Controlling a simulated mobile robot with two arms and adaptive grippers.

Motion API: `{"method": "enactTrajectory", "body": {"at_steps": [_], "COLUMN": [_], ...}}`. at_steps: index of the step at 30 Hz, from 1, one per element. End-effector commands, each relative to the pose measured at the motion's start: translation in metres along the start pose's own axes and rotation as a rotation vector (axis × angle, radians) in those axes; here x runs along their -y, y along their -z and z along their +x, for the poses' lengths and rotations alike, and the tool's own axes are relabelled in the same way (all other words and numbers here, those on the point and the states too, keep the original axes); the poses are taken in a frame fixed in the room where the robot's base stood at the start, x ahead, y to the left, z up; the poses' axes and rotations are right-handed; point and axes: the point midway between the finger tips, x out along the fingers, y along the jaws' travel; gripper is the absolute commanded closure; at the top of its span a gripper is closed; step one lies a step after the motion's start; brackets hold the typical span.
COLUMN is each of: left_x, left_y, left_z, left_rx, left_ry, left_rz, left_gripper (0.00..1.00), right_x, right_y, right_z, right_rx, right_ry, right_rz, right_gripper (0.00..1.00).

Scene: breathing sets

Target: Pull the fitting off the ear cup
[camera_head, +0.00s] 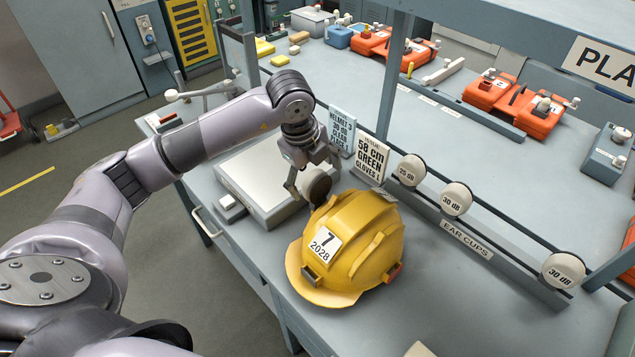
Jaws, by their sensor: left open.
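A round ear cup with a dark face (316,187) is at the upper left side of the yellow helmet (350,240), between the fingers of my left gripper (311,174). My left gripper is open, pointing down with one finger on the near left of the cup. Whether the fingers touch the cup, and whether the cup touches the helmet, I cannot tell. No separate fitting on this cup can be made out. The helmet sits on the bench, with a label reading 7 2028 on its front. My right gripper is not in view.
More ear cups, marked 25 dB (411,170) and 30 dB (456,199), stand along a rail labelled EAR CUPS (467,239). Cards (372,160) stand behind the helmet. A pale flat box (245,180) lies left.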

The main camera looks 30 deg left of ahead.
Motion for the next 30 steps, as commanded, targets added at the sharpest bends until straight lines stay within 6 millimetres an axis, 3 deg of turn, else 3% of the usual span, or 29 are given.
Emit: {"method": "enactTrajectory", "body": {"at_steps": [9,20,30], "left_x": [0.000,0.000,0.000], "left_y": [0.000,0.000,0.000], "left_z": [0.041,0.047,0.046], "left_rx": [-0.001,-0.001,-0.001], "left_ry": [0.000,0.001,0.001], "left_rz": [0.000,0.002,0.001], "left_gripper": [0.18,0.18,0.39], "right_x": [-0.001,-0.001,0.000], "right_y": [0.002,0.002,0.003], "right_z": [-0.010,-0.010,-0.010], "right_rx": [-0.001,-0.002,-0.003], "right_ry": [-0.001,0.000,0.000], "right_rz": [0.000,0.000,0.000], "right_gripper": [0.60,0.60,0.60]}}
